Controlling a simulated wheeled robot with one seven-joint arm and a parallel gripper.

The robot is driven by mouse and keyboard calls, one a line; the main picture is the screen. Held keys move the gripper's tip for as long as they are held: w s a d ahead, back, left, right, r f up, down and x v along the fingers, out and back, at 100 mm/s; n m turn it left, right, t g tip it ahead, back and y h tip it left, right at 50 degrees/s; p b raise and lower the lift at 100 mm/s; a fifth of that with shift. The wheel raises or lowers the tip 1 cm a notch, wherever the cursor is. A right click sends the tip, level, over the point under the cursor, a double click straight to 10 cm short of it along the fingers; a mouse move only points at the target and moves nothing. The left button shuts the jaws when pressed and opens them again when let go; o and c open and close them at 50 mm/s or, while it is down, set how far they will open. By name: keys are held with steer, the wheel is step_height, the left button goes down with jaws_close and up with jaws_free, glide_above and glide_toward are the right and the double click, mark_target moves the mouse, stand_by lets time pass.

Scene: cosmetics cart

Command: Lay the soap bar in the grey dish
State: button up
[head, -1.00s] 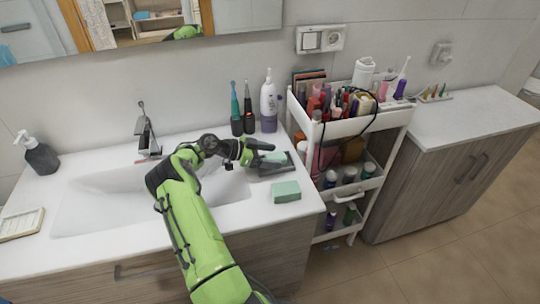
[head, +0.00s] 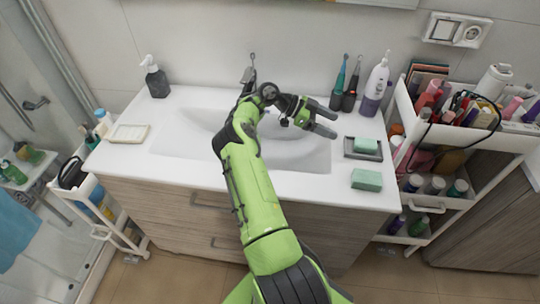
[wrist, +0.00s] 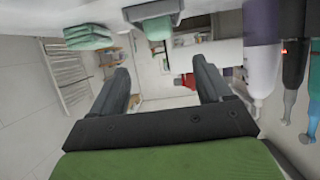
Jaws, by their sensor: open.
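The pale green soap bar (head: 366,146) lies in the grey dish (head: 349,148), towards the right side of the counter. Both also show at the top of the wrist view, the bar (wrist: 157,28) against the dish (wrist: 150,10). My gripper (head: 327,121) is open and empty, above the basin's right part, up and to the left of the dish and apart from it. Its spread fingers (wrist: 162,72) show nothing between them in the wrist view.
A second green block (head: 366,180) sits on the counter in front of the dish. Dark toothbrush holders (head: 349,101) and a white-purple bottle (head: 374,88) stand behind the dish. The loaded white cart (head: 462,135) is to the right. A soap dispenser (head: 155,78) stands back left.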

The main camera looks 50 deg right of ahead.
steer(key=w+a+r+n+t+y, duration=0.1)
steer(key=w+a+r+n+t, duration=0.1)
steer(key=a+r+n+t, duration=0.5)
steer(key=w+a+r+n+t+y, duration=0.1)
steer(key=w+a+r+n+t, duration=0.3)
steer(key=a, duration=0.7)
steer(key=w+a+r+n+t+y, duration=0.1)
steer(key=a+r+n+t, duration=0.15)
steer(key=a+n, duration=0.55)
steer(key=s+a+n+t+y, duration=0.1)
steer(key=s+a+n, duration=0.4)
steer(key=a, duration=0.5)
steer(key=s+a+n+t+y, duration=0.2)
steer(key=s+a+n, duration=0.3)
steer(key=a, duration=0.6)
steer(key=shift+s+r+n+t, duration=0.2)
steer(key=shift+r+n+t, duration=0.15)
steer(key=shift+n+t, duration=0.3)
